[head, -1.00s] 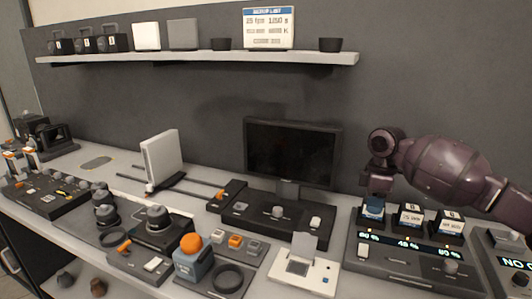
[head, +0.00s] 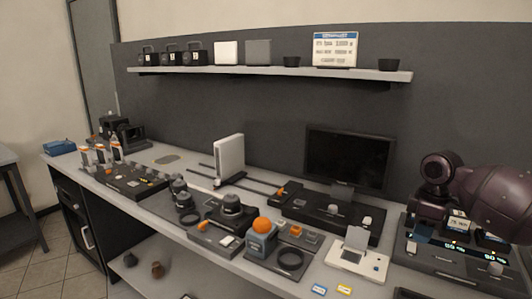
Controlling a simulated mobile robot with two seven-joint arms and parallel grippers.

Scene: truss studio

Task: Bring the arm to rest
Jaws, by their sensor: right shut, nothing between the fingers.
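My right arm comes in from the right edge. Its gripper (head: 424,226) points down over the left part of the dark charger dock (head: 447,266) with lit number displays. The fingers are small and dark here; they are shut with nothing held. A bluish block under the fingertips is mostly hidden, and I cannot tell whether they touch it. Two label-faced blocks (head: 458,224) stand in the dock beside the gripper, partly covered by my arm. My left gripper is out of view.
Left of the dock are a white card device (head: 357,255), a black monitor (head: 347,158) and an orange-topped block (head: 262,232). A shelf (head: 270,73) runs along the back wall. Several dark knobs and trays fill the left bench. Open floor shows at far left.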

